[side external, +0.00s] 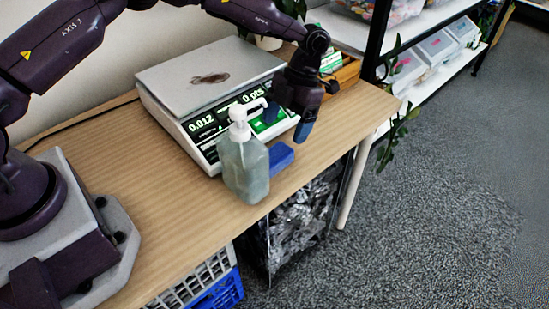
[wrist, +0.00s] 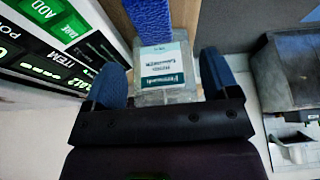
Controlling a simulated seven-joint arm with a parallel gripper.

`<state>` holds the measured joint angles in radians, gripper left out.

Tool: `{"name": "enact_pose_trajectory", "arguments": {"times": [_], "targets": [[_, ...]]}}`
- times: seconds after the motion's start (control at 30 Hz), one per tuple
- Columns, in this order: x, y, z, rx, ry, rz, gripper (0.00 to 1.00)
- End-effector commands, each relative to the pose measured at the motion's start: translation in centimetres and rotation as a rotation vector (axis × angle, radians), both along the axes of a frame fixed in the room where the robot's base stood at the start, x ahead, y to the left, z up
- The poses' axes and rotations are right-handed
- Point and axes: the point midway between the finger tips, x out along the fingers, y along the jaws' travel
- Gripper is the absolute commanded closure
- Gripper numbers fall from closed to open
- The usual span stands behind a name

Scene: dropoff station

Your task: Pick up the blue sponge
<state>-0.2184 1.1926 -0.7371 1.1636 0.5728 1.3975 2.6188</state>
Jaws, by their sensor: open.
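The blue sponge (side external: 281,156) lies on the wooden table in the side view, just right of a pump bottle (side external: 245,165) and in front of the scale. In the wrist view the sponge (wrist: 150,20) shows as a blue strip at the top, its lower end cut off by a clear container with a white and teal label (wrist: 163,58). My gripper (side external: 288,122) is open and empty, pointing down above and slightly right of the sponge. In the wrist view its two blue fingertips (wrist: 162,78) stand apart, with the labelled container showing between them.
A scale (side external: 172,83) with a lit display stands behind the sponge and bottle. A wooden box (side external: 348,72) sits at the table's far end. The front table edge is close to the sponge. Bare table (side external: 170,205) lies left of the bottle.

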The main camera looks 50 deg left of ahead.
Motion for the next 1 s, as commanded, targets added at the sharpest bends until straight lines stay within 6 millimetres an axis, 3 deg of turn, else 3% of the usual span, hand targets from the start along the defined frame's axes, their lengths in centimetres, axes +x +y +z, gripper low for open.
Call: {"name": "enact_pose_trajectory", "arguments": {"times": [0.2, 0.43, 0.7, 1.0], "targets": [[-1.4, 0.1, -3.4, 0.002, 0.001, 0.002, 0.19], [-2.1, 0.2, -5.0, 0.001, 0.002, 0.004, 0.19], [-3.5, 0.7, -8.5, 0.002, 0.001, 0.002, 0.19], [-3.7, 0.7, -9.1, 0.002, -0.001, 0.003, 0.19]]}}
